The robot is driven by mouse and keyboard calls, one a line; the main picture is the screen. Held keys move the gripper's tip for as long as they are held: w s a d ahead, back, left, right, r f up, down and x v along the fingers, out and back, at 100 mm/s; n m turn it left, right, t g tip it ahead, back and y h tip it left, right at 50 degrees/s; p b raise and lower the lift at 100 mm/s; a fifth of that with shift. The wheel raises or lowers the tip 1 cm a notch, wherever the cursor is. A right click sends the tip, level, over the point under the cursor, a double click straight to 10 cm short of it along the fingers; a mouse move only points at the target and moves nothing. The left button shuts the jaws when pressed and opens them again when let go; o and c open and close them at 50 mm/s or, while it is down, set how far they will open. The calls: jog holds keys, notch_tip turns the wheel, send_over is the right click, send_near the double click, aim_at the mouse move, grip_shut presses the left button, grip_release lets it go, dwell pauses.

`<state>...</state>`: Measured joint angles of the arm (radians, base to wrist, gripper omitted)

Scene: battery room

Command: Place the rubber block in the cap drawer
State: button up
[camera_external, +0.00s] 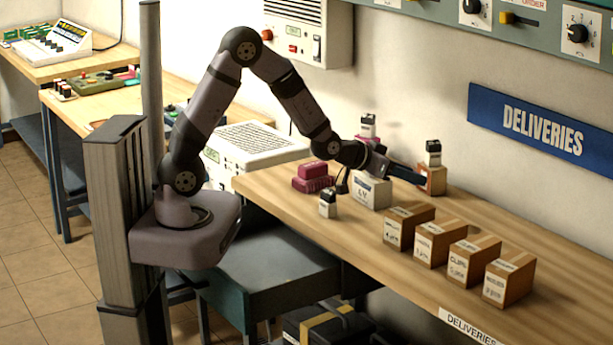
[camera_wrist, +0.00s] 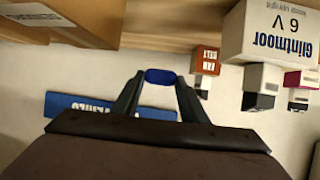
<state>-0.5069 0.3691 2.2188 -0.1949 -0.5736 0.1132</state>
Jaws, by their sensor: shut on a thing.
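My gripper (camera_external: 420,177) reaches over the wooden bench, in front of the small orange-brown box. In the wrist view my gripper (camera_wrist: 160,82) is shut on a small blue block (camera_wrist: 160,76), held between its fingertips. It may be the rubber block; I read no label on it. In the external view the block is too small or hidden to make out. I cannot pick out a cap drawer in either view.
The orange-brown box (camera_external: 435,179) and white 6 V battery (camera_external: 371,192) stand near my gripper. Several cardboard boxes (camera_external: 465,261) line the bench front. A blue DELIVERIES sign (camera_external: 541,121) is on the wall.

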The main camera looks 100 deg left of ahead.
jog(key=s+d+n+g+y+p, duration=0.2)
jog(key=s+n+g+p, duration=0.2)
jog(key=s+p, duration=0.4)
jog(key=s+d+n+g+y+p, duration=0.2)
jog(key=s+n+g+p, duration=0.3)
jog(key=s, duration=0.8)
jog(key=y+p, duration=0.1)
jog(key=p, duration=0.2)
jog(key=shift+s+d+n, duration=0.3)
jog(key=shift+s+d, duration=0.05)
jog(key=s+f+n+g+b, duration=0.1)
jog(key=s+f+g, duration=0.1)
jog(key=s, duration=0.1)
jog(key=s+f+n+g+b, duration=0.1)
jog(key=s+f+n, duration=0.1)
jog(key=s+f, duration=0.1)
jog(key=s+f+n+g+b, duration=0.1)
jog(key=s+f+g, duration=0.1)
jog(key=s, duration=0.3)
jog(key=shift+s+f+n+g, duration=0.1)
jog(key=shift+f+n+g, duration=0.25)
jog(key=shift+f, duration=0.2)
jog(key=n+g+h+b, duration=0.3)
jog(key=n+g+b, duration=0.15)
jog(key=b, duration=0.45)
send_over(232, 270)
notch_tip(232, 270, down, 12)
jog(key=shift+r, duration=0.1)
